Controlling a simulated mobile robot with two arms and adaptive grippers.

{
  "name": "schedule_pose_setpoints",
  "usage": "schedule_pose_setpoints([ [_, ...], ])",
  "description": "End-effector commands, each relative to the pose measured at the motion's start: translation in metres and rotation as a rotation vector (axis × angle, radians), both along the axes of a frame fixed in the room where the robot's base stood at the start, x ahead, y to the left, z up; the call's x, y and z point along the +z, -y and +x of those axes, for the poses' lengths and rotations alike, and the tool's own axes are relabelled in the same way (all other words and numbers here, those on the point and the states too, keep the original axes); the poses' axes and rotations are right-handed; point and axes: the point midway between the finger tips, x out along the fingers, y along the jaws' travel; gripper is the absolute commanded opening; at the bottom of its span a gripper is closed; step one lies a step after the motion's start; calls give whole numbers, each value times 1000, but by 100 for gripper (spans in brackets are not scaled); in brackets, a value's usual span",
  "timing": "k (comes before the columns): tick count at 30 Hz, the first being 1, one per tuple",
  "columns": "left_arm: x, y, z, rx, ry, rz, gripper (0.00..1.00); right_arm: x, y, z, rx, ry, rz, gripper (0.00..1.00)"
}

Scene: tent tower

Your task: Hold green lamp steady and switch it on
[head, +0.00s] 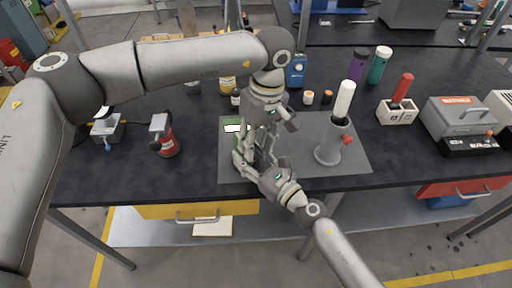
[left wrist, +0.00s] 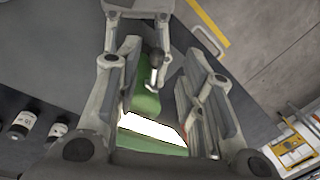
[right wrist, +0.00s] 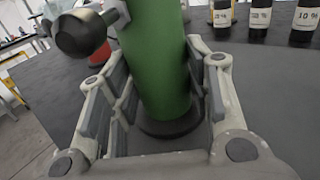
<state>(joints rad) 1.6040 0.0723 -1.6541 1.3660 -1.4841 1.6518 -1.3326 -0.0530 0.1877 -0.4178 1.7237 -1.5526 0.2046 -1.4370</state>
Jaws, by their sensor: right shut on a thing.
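The green lamp (head: 234,120) stands on a grey mat (head: 230,170) and is mostly hidden behind my arms in the head view. Its green cylinder (right wrist: 158,70) on a dark round base fills the middle of the right wrist view. A black knob (right wrist: 80,32) sticks out from its side. My right gripper (right wrist: 150,45) is shut on the green cylinder. My left gripper (head: 252,148) points down over the lamp.
A grey lamp-like device (head: 328,150) with a white tube and red knob stands right on the mat. The table's front left is clear.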

Motion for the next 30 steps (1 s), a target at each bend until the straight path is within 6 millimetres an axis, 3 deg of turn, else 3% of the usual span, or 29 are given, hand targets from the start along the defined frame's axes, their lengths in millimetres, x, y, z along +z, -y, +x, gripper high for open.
schedule_pose_setpoints([
  [6, 45, 0, 1, 2, 3, -1, 36, 0, 0, 0, 0, -1, 0, 10],
  [12, 68, 0, 1, 1, 2, -1, 36, 0, 0, 0, 0, -1, 0, 10],
  [25, 73, 0, 1, 1, 0, 0, 36, 0, 0, 0, 0, -1, 0, 10],
  [26, 73, 0, 1, 1, 0, 0, 36, 1, 0, 0, 0, 2, 1, 46],
  [30, 73, 0, 1, 1, 0, 0, 36, 1, 0, 0, 0, 2, 1, 64],
])
